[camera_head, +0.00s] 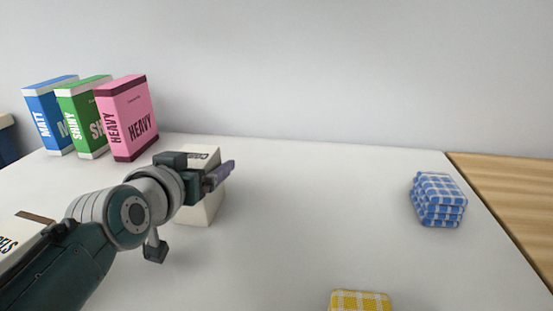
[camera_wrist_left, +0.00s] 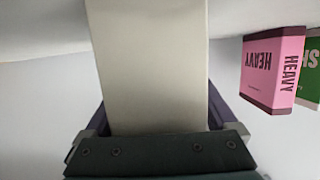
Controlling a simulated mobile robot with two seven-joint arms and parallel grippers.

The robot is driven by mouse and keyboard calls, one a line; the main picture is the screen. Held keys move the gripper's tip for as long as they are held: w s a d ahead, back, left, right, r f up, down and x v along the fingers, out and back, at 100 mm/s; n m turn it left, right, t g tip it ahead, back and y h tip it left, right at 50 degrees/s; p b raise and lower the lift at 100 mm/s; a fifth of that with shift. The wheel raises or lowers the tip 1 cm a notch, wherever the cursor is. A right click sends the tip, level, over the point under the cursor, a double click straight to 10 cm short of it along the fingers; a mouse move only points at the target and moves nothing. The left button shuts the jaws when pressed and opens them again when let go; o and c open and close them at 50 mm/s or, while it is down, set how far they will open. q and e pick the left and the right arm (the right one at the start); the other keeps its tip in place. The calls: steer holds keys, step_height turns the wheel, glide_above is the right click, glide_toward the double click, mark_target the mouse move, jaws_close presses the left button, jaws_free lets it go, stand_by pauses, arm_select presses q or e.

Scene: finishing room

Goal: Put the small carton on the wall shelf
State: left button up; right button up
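The small carton (camera_head: 201,208) is a cream-white box with dark lettering on its top, upright at the middle left of the white table. I cannot tell whether its base touches the table. My left gripper (camera_head: 222,174) is at its upper part, and the arm hides some of the carton. My right gripper is not in view. No wall shelf shows.
Blue, green (camera_head: 84,120) and pink (camera_head: 130,120) boxes stand at the back left; the pink box (camera_wrist_left: 270,68) also shows in the left wrist view. Folded blue checked cloths (camera_head: 437,200) lie at the right, a yellow checked cloth (camera_head: 360,301) at the front. The table's middle is clear.

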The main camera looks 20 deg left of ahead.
arm_select(q)
steer(key=c, duration=1.2)
steer(key=shift+c, duration=0.6)
steer(key=shift+r, duration=0.1)
